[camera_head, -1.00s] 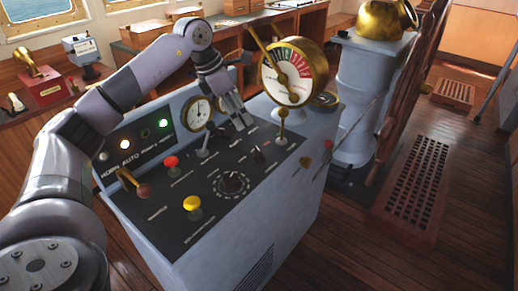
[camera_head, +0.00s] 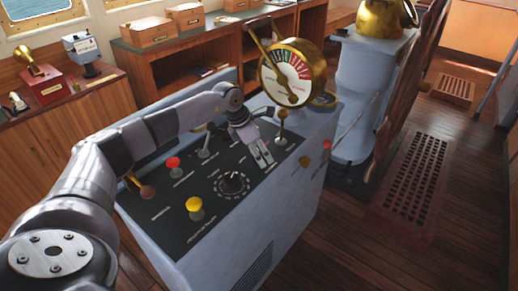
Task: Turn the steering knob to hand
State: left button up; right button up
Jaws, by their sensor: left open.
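The grey console (camera_head: 190,225) has a dark sloped top panel with several controls. A black round knob (camera_head: 233,182) with a ring of white marks sits in the middle of the panel. The smaller black knob right of it is hidden behind my left gripper (camera_head: 264,159). That gripper is open, pointing down over the panel's right part, with its fingertips close together in the picture. I cannot tell whether it touches the small knob. The panel labels are too small to read. My right gripper is out of view.
A yellow knob (camera_head: 195,207), a red knob (camera_head: 173,163) and upright levers (camera_head: 282,125) stand on the panel around the gripper. The brass telegraph dial (camera_head: 290,72) rises behind it. A grated mat (camera_head: 415,180) lies on the open floor at right.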

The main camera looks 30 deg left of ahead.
pick_arm(q)
jog(key=shift+c, duration=0.4)
jog(key=c, duration=1.1)
